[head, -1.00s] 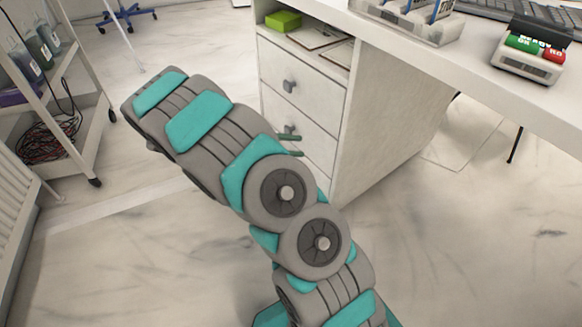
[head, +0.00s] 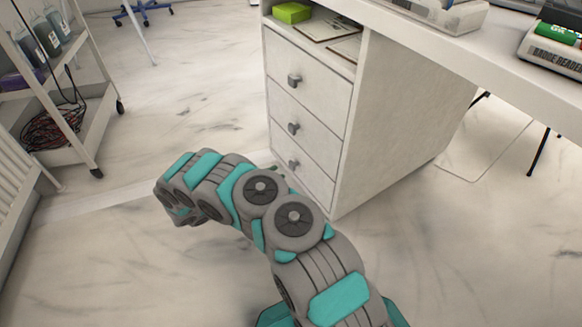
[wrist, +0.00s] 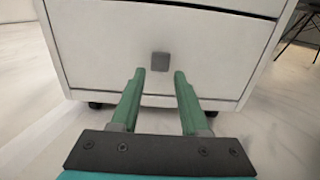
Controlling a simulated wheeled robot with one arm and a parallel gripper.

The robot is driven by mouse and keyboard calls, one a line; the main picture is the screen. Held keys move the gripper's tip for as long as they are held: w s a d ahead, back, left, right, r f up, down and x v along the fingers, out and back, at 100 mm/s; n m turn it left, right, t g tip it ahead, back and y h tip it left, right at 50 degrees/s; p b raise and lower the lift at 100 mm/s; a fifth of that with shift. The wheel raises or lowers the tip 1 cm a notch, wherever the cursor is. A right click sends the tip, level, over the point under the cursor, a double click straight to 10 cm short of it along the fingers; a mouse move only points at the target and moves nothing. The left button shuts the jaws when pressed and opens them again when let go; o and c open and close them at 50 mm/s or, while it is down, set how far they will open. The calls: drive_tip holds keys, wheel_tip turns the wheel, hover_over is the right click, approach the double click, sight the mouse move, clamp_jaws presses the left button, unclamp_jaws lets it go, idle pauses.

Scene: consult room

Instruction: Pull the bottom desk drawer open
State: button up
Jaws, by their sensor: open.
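The bottom desk drawer (head: 303,178) is the lowest of three white drawer fronts in the desk pedestal, and it looks shut. Its small grey knob (head: 294,163) shows just above my arm in the head view. In the wrist view the bottom drawer front (wrist: 110,58) fills the upper middle, with its square grey knob (wrist: 160,61) at the centre. My gripper (wrist: 160,73) is open, its two green fingers pointing at the drawer. The knob appears between and just beyond the fingertips; I cannot tell whether the tips reach it. In the head view my arm hides most of the gripper.
The middle drawer (head: 303,125) and top drawer (head: 305,80) are shut above. A white cart (head: 75,130) with bottles and cables stands at the left. A green box (head: 292,12) sits on the pedestal's open shelf. The floor before the drawers is clear.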

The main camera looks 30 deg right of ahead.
sight(291, 166)
drive_tip(key=d, duration=0.6)
drive_tip(key=shift+w+d+b, duration=0.35)
drive_tip(key=shift+c, duration=0.2)
clamp_jaws()
idle(0.9)
